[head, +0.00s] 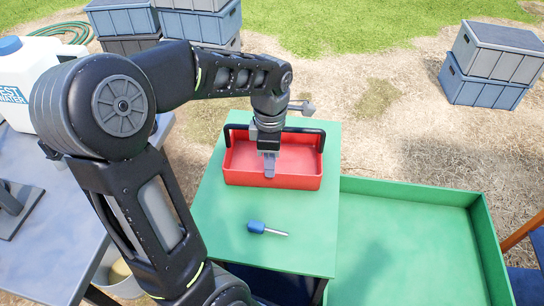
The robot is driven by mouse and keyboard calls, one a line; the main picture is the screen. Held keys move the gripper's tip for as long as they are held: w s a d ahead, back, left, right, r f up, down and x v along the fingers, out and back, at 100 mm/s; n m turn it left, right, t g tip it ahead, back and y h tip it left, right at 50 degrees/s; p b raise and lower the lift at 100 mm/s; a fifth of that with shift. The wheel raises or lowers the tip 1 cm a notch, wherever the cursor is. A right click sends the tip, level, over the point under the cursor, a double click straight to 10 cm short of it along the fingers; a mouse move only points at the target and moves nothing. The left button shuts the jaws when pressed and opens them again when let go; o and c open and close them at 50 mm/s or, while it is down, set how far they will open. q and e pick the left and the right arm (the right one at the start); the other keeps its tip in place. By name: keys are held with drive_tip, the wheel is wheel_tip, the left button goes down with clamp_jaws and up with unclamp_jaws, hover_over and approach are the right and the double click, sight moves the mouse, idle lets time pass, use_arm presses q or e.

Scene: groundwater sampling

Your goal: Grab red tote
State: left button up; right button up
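The red tote (300,182) stands upright on a green table top, an open tray with a dark handle bar (301,130) across it. The wrist covers the middle of the handle, so I cannot tell whether the fingers are around the bar. The finger opening is not clear. My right gripper is not in view.
A blue-handled tool (262,228) lies on the green table top (220,215) in front of the tote. A green walled tray (400,235) adjoins on the right, empty where visible. A white container (30,75) stands on the left table. Grey-blue crates (490,65) stand behind on the ground.

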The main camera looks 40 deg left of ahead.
sight(272, 187)
use_arm(q)
drive_tip(key=shift+f, duration=0.1)
drive_tip(key=shift+f, duration=1.2)
drive_tip(key=shift+f, duration=0.1)
wheel_tip(272, 187, down, 5)
drive_tip(key=shift+w+f, duration=0.1)
drive_tip(key=shift+w, duration=0.05)
drive_tip(key=shift+c, duration=0.3)
clamp_jaws()
idle(0.9)
